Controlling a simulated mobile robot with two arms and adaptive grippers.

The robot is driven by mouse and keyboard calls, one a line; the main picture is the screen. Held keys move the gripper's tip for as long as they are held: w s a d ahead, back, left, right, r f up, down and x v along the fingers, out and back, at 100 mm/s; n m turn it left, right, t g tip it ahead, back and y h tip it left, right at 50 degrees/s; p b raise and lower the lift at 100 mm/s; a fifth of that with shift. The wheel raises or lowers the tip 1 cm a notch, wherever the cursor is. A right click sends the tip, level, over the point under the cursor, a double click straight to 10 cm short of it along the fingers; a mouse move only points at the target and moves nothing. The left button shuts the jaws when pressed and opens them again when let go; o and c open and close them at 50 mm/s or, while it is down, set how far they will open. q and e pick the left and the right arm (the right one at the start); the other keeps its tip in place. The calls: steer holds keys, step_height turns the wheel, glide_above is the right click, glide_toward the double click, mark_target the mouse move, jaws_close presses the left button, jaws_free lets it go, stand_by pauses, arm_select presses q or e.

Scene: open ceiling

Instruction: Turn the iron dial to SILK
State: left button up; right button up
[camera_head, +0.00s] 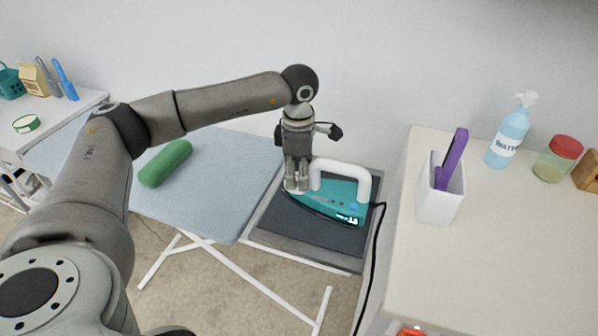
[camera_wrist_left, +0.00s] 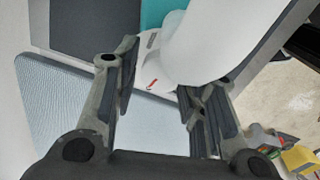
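The teal iron (camera_head: 330,196) with a white handle (camera_head: 345,168) lies flat on a dark rest plate at the end of the ironing board. My left gripper (camera_head: 297,187) points down at the left end of the iron, beside the handle. In the left wrist view a white round part with a red mark, apparently the dial (camera_wrist_left: 152,86), shows between the spread fingers of my left gripper (camera_wrist_left: 158,75). The handle (camera_wrist_left: 205,45) hides part of it. I cannot tell whether the fingers touch it. The dial's lettering is not readable. My right gripper is not in view.
The blue ironing board (camera_head: 215,165) carries a green roll (camera_head: 165,162). A black cord (camera_head: 374,260) hangs from the iron. The white counter (camera_head: 490,250) at right holds a white holder (camera_head: 440,195), a water bottle (camera_head: 510,132) and a red-lidded jar (camera_head: 557,158).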

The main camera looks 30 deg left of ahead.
arm_select(q)
steer(key=c, duration=0.6)
steer(key=shift+m+b, duration=0.5)
steer(key=shift+m, duration=1.1)
steer(key=shift+c, duration=0.2)
steer(key=o, duration=1.1)
steer(key=shift+c, duration=0.2)
steer(key=shift+r, duration=0.1)
step_height(320, 180, up, 12)
steer(key=shift+s, duration=0.1)
